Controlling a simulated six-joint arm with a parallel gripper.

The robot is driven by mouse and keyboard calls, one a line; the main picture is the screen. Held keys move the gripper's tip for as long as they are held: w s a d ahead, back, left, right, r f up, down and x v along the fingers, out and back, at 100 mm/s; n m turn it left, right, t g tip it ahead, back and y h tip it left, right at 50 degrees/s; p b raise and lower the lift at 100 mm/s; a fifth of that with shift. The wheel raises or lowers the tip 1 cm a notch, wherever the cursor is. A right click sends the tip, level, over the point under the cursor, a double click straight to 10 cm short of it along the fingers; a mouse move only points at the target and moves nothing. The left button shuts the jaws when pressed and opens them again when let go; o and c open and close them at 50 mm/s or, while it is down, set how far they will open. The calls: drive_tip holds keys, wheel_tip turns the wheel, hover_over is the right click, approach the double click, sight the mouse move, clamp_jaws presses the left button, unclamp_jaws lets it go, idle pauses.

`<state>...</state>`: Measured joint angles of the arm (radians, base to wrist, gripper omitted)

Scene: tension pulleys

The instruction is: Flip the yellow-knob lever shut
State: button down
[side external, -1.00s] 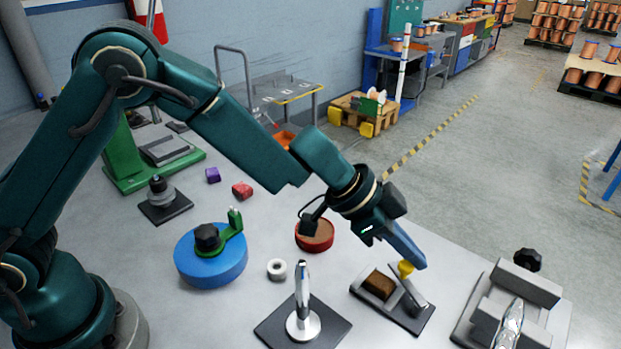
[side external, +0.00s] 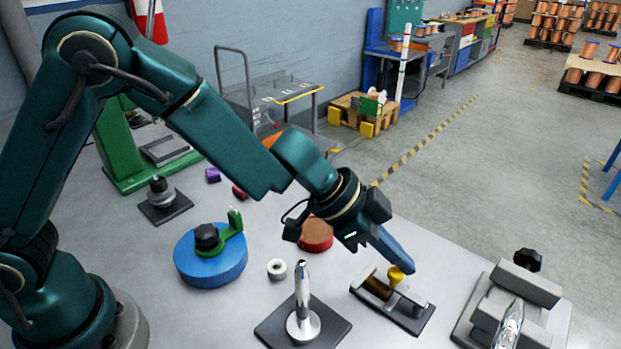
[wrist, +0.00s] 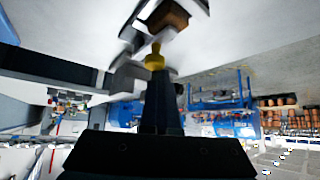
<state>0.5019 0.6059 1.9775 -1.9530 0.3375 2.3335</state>
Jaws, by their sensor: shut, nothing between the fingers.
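The yellow knob (side external: 396,275) sits atop a short lever on a small black fixture plate (side external: 412,326) on the right part of the table. A brown block (side external: 377,284) is on the same fixture, just left of the knob. My gripper (side external: 408,270) is shut and empty, its blue fingers pointing down to the right, with the tips right at the knob. In the wrist view the knob (wrist: 155,58) shows just beyond my dark fingertips (wrist: 160,78), seemingly touching them. The lever below the knob is partly hidden, and its exact angle is hard to tell.
A chrome post on a dark plate (side external: 275,330) stands left of the fixture. A grey clamp block with a black knob (side external: 527,260) stands to the right. A red-rimmed round part (side external: 316,236) and a blue disc (side external: 212,268) lie behind and left.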

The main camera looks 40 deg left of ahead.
drive_tip(key=shift+f, duration=0.25)
drive_tip(key=shift+w+a+r, duration=0.1)
drive_tip(key=shift+w+r, duration=0.1)
drive_tip(key=shift+w, duration=0.45)
drive_tip(key=shift+w+a+r, duration=0.15)
drive_tip(key=shift+w, duration=0.55)
drive_tip(key=shift+w+a+r, duration=0.1)
drive_tip(key=shift+w+r, duration=0.1)
drive_tip(key=shift+w, duration=0.45)
drive_tip(key=s+d+r, duration=0.1)
drive_tip(key=s+r, duration=0.5)
drive_tip(key=r, duration=0.1)
drive_tip(key=shift+s+r, duration=0.25)
drive_tip(key=shift+s, duration=0.15)
drive_tip(key=shift+d, duration=0.1)
